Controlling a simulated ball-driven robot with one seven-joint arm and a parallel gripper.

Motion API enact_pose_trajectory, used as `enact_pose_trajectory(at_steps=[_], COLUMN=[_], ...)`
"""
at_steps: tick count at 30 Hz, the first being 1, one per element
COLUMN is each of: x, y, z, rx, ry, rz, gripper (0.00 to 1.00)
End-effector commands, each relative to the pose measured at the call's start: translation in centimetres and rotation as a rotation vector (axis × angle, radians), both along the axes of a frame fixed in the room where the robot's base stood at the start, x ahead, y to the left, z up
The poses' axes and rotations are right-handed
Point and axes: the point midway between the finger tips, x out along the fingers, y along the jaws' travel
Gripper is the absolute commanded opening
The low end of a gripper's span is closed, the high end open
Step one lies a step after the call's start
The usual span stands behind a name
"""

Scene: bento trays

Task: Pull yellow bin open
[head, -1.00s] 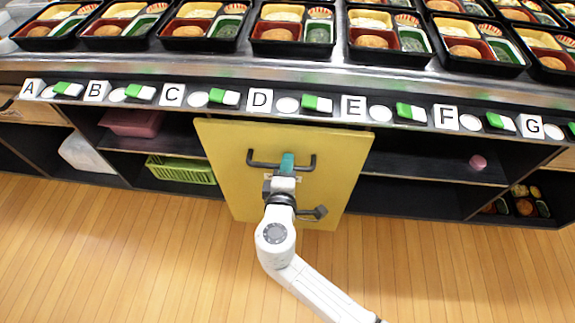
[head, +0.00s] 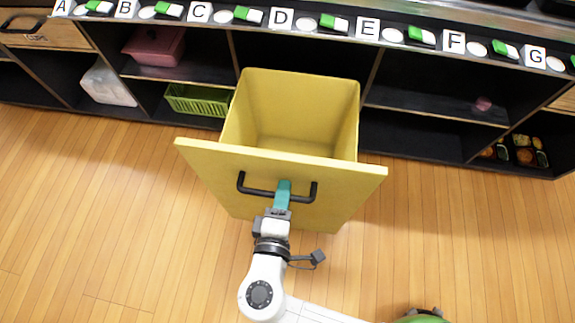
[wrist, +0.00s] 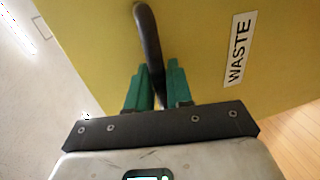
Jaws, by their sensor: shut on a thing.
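The yellow bin (head: 282,164) stands pulled out from under the counter, with its empty inside showing from above. Its front panel also fills much of the wrist view (wrist: 200,40), with a "WASTE" label (wrist: 239,49). A black bar handle (head: 252,191) is fixed to the front panel; it also shows in the wrist view (wrist: 148,40). My gripper (head: 284,187) has teal fingers and is shut on the middle of the handle. In the wrist view the handle passes between the two fingers (wrist: 158,85).
Shelves under the counter hold a pink bin (head: 155,46), a green basket (head: 198,100) and a whitish container (head: 108,84) at left. Food items (head: 524,152) lie in a lower shelf at right. The wooden floor (head: 440,220) around the bin is clear.

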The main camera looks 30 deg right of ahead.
Motion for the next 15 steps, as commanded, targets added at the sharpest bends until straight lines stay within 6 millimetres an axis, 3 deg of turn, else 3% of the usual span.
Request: enact_pose_trajectory(at_steps=[6, 15], x=[-1.6, -1.8], y=[1.1, 1.3], z=[0.0, -0.1], rx=[-0.001, -0.001], ry=[0.002, 0.001], rz=[0.001, 0.0], gripper=[0.0, 0.0])
